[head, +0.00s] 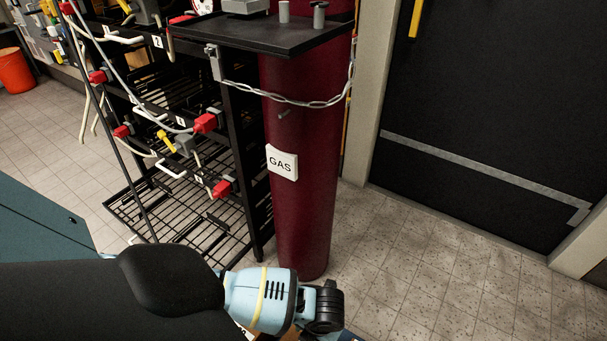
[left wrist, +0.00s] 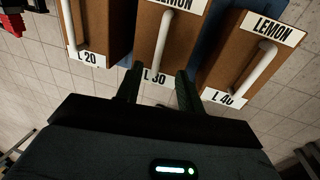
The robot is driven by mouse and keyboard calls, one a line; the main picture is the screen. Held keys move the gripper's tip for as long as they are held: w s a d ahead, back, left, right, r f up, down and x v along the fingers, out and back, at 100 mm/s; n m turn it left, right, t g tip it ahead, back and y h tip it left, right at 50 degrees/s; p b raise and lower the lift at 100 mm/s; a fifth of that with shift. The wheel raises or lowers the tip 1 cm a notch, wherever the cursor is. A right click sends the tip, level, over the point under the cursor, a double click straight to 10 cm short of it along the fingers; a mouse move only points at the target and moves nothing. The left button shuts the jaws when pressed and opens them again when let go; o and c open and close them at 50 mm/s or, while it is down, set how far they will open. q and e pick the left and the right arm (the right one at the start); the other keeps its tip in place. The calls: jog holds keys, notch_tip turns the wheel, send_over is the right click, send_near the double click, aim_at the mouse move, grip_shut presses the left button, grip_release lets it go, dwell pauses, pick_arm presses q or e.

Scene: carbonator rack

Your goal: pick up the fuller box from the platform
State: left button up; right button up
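Three brown boxes with white handles stand side by side in the left wrist view: the L 20 box (left wrist: 103,22), the L 30 box (left wrist: 182,40) and the L 40 box (left wrist: 240,62). LEMON labels show on the middle and right ones. Their fill levels do not show. My left gripper (left wrist: 159,74) is open, its two dark fingers apart at the lower end of the L 30 box, with that box's handle (left wrist: 164,38) ahead between them. It holds nothing visible. A blue surface (left wrist: 208,42), perhaps the platform, shows between the boxes. My right gripper is out of view.
A black wire rack (head: 190,215) with hoses and red connectors stands at left. A chained dark-red GAS cylinder (head: 305,220) stands beside it, close beyond my left wrist. A dark door (head: 490,110) is at right. The tiled floor (head: 430,260) before it is clear.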

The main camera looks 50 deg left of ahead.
pick_arm(q)
jog(key=f, duration=0.1)
jog(key=f+b, duration=0.1)
jog(key=shift+s+a+f, duration=0.1)
jog(key=shift+a+f, duration=0.15)
jog(key=shift+f, duration=0.05)
jog(key=f+b, duration=0.1)
jog(key=f, duration=0.2)
jog(key=a+f+b, duration=0.1)
jog(key=f, duration=0.1)
jog(key=shift+s+b, duration=0.3)
jog(key=shift+b, duration=0.05)
jog(key=shift+r, duration=0.15)
jog(key=shift+c, duration=0.4)
jog(key=c, duration=0.7)
grip_shut()
